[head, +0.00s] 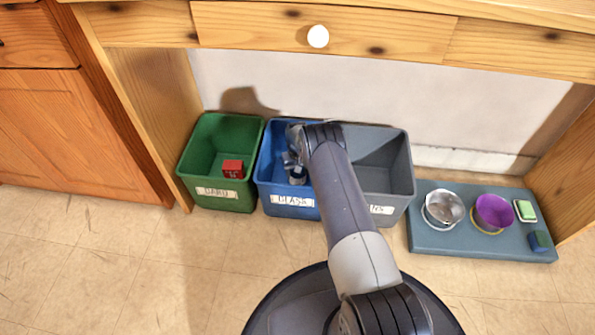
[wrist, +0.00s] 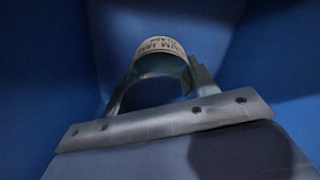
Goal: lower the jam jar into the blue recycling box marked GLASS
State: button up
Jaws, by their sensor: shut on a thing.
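The blue recycling box (head: 288,211), with a white GLASS label on its front, stands between a green box and a grey box. My gripper (head: 296,172) is down inside its opening. In the wrist view my gripper (wrist: 160,82) is shut on the jam jar (wrist: 158,50), with a finger on either side. The jar is glassy, with a pale label reading something like "PLUM JAM". Blue walls surround it in that view. Whether the jar touches the box floor I cannot tell. In the head view my arm and gripper mostly hide the jar.
The green CARD box (head: 221,197) holds a red carton (head: 233,169). The grey box (head: 396,180) is partly behind my arm. A desk (head: 380,32) overhangs the boxes. A blue-grey mat (head: 470,243) at right holds a metal bowl (head: 443,209), a purple bowl (head: 492,213) and small items.

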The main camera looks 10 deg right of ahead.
aim_at(298, 177)
jog(key=shift+f, duration=1.95)
dwell(0.6)
jog(key=o, duration=1.1)
jog(key=shift+o, duration=0.2)
notch_tip(298, 177, up, 11)
jog(key=p, duration=0.4)
jog(key=shift+p, duration=0.3)
jog(key=shift+f, duration=0.25)
notch_tip(298, 177, down, 11)
jog(key=b, duration=0.4)
jog(key=shift+r+b, duration=0.1)
jog(key=shift+b, duration=0.3)
jog(key=shift+r, duration=0.35)
